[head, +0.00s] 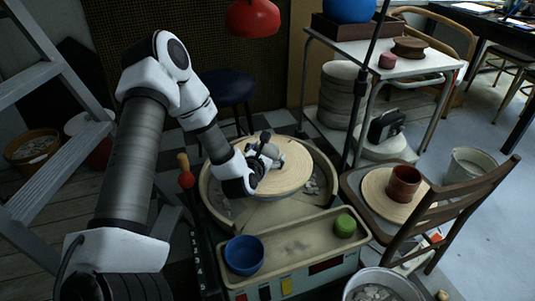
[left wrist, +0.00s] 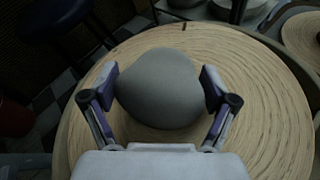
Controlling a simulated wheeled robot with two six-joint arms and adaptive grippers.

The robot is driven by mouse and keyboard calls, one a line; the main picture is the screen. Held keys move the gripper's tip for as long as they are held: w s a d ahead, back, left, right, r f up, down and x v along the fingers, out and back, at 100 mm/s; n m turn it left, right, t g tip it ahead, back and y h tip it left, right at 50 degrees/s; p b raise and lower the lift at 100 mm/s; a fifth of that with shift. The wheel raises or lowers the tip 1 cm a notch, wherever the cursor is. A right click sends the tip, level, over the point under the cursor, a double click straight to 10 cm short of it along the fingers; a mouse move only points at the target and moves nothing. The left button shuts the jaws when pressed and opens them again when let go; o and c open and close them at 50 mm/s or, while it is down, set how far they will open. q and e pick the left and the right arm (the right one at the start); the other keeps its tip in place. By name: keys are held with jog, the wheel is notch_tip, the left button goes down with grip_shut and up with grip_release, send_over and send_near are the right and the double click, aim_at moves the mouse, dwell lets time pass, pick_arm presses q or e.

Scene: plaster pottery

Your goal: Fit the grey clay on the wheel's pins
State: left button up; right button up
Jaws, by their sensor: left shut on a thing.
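The grey clay (left wrist: 158,88) is a smooth rounded lump in the left wrist view. My left gripper (head: 268,150) is shut on it, with one finger on each side; the gripper also shows in the left wrist view (left wrist: 162,88). Gripper and clay are over the round wooden wheel head (head: 296,180), which fills much of the left wrist view (left wrist: 262,105). I cannot tell whether the clay touches the wheel. A small dark mark is on the wheel beyond the clay; the pins cannot be made out clearly. My right gripper is not in view.
A blue bowl (head: 244,254) and a green block (head: 345,225) stand on the wheel's front tray (head: 295,250). A wooden chair (head: 445,212) at the right holds a round board and a reddish-brown cup (head: 403,184). A dark stool (head: 226,87) stands behind.

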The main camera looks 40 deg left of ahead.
pick_arm(q)
jog(key=shift+f+b, duration=1)
jog(key=shift+b, duration=0.3)
dwell(1.0)
jog(key=o, duration=1.6)
jog(key=shift+r, duration=0.1)
jog(key=v, duration=0.7)
jog(key=shift+s+d, duration=0.15)
jog(key=shift+s, duration=0.1)
